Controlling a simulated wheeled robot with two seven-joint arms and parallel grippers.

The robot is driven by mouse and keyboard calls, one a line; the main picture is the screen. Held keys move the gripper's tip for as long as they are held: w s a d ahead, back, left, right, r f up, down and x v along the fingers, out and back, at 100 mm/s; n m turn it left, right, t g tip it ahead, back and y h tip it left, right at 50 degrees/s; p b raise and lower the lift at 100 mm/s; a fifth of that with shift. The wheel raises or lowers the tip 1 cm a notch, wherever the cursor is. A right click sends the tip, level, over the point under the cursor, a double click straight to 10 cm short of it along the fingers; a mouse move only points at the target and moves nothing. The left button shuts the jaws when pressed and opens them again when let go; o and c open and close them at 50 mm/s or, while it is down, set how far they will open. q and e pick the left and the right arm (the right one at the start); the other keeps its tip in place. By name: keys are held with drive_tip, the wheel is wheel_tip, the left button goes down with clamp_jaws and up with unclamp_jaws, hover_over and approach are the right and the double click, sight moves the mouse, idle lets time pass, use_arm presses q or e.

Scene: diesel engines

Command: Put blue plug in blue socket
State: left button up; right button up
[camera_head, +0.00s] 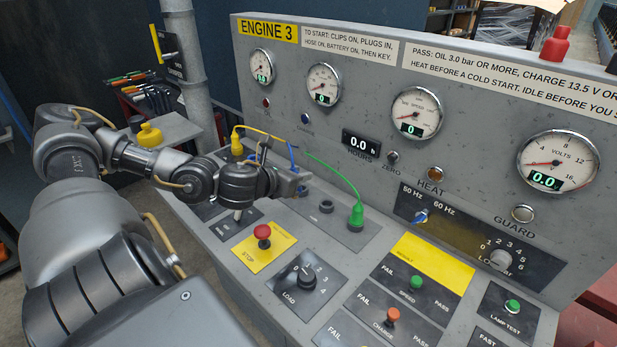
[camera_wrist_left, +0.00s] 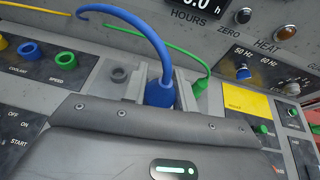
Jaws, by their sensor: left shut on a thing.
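My left gripper (camera_head: 298,182) is over the sloping console in the head view and is shut on the blue plug. In the left wrist view the blue plug (camera_wrist_left: 159,93) sits between the two fingers, its blue cable (camera_wrist_left: 140,25) arching up and to the left. A blue ring socket (camera_wrist_left: 29,52) shows at the left of that view, apart from the plug, between a yellow ring and a green ring. In the head view the plug's body and the blue socket are hidden by my arm and gripper. My right gripper is not in view.
A green plug (camera_head: 356,214) with its cable stands right of my left gripper, beside an empty grey ring (camera_head: 326,206). A yellow plug (camera_head: 237,146) shows behind the gripper. A red stop button (camera_head: 262,233) and load knob (camera_head: 307,277) stick up in front. The gauge panel rises behind.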

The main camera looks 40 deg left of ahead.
use_arm(q)
drive_tip(key=shift+s+r, duration=0.25)
drive_tip(key=shift+s, duration=0.3)
drive_tip(key=w+d+f+n+y, duration=0.1)
drive_tip(key=w+d+f, duration=0.2)
drive_tip(key=w+d, duration=0.45)
drive_tip(key=w+d+r+m+h, duration=0.1)
drive_tip(key=d+r, duration=0.3)
drive_tip(key=d, duration=0.4)
drive_tip(key=w+d+r+m+h, duration=0.1)
drive_tip(key=d+r, duration=0.4)
drive_tip(key=d, duration=0.3)
drive_tip(key=shift+d, duration=0.4)
